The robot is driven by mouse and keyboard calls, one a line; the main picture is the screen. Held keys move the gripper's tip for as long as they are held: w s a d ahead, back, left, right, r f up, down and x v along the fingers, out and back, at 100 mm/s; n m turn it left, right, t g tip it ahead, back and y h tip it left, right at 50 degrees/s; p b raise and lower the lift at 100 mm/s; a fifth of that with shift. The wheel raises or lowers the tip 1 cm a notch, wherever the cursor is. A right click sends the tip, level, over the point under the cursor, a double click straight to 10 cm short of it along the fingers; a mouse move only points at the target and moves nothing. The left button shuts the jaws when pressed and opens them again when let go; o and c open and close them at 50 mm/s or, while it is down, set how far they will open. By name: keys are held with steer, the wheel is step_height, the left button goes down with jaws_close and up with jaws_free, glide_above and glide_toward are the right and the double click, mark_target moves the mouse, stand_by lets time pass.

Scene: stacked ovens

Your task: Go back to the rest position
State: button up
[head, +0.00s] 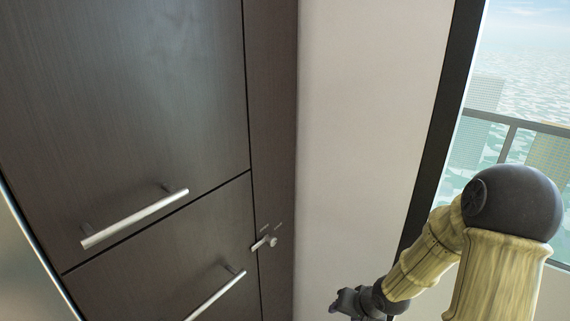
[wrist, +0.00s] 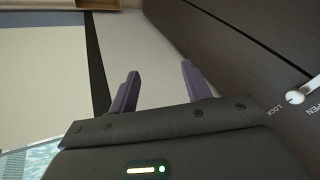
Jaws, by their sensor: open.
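My gripper (wrist: 158,90) shows in the wrist view with its two dark fingers spread apart and nothing between them. In the head view my arm comes in at the lower right, and the dark wrist end of my gripper (head: 350,303) is at the bottom edge, in front of the pale wall. Its fingertips cannot be made out there. It is apart from the dark cabinet. No separate object is held.
A dark wood cabinet (head: 130,90) with bar handles (head: 135,218) fills the left. A small silver lock knob (head: 264,242) sits on its side strip and shows in the wrist view (wrist: 296,96). A pale wall (head: 365,120) and a window (head: 520,80) are to the right.

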steer(key=s+r+n+g+h, duration=0.2)
steer(key=s+r+n+h, duration=0.1)
steer(key=s+r, duration=0.7)
steer(key=shift+s, duration=0.3)
